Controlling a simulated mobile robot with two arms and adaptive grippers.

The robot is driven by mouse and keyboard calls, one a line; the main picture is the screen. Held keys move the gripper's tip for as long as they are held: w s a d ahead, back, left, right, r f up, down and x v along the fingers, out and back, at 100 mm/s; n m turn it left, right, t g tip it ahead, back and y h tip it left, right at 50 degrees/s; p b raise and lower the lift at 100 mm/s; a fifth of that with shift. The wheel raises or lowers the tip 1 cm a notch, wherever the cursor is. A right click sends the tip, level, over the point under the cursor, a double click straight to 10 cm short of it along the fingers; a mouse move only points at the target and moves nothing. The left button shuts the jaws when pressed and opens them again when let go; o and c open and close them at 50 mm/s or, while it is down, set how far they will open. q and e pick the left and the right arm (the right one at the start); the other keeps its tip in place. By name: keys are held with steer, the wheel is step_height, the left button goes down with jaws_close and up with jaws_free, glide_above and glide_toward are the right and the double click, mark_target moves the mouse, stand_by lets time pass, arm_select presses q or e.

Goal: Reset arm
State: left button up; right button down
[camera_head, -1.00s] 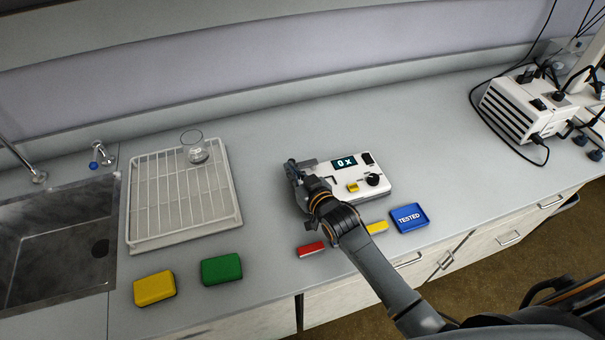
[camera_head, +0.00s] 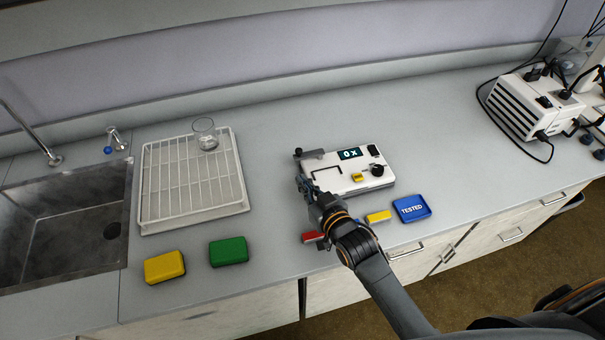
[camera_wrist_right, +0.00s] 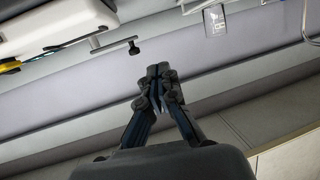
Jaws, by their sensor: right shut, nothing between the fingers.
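My right arm comes in from the lower right in the head view. My left gripper is in neither view.
A red block (camera_head: 312,237), partly hidden by my arm, a yellow block (camera_head: 378,217) and a blue "TESTED" tray (camera_head: 411,209) lie near the front edge. Yellow (camera_head: 164,267) and green (camera_head: 229,251) sponges, a rack (camera_head: 165,224) with a beaker (camera_head: 206,140), and a sink (camera_head: 65,235) are left.

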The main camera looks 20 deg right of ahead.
steer(key=s+d+f+g, duration=0.1)
steer(key=s+g, duration=0.1)
steer(key=s, duration=0.3)
steer(key=s+d+f+g+h, duration=0.1)
steer(key=s+g, duration=0.1)
steer(key=s, duration=0.3)
steer(key=s+d+f+g+h, duration=0.1)
steer(key=s+g, duration=0.1)
steer(key=s, duration=0.2)
steer(key=shift+s+d+f, duration=0.4)
steer(key=s+d+g+h, duration=0.25)
steer(key=s+g, duration=0.25)
steer(key=s, duration=0.7)
step_height(320, 180, down, 27)
steer(key=s+g, duration=0.2)
steer(key=s, duration=0.1)
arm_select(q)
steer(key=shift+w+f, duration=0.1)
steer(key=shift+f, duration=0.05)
arm_select(e)
steer(key=s+d+f, duration=0.2)
steer(key=s+f, duration=0.5)
steer(key=s, duration=0.1)
steer(key=s+d+f+g, duration=0.1)
steer(key=s+f, duration=0.7)
steer(key=shift+d+f+y, duration=0.25)
steer(key=shift+d+y, duration=0.1)
steer(key=shift+d, duration=0.05)
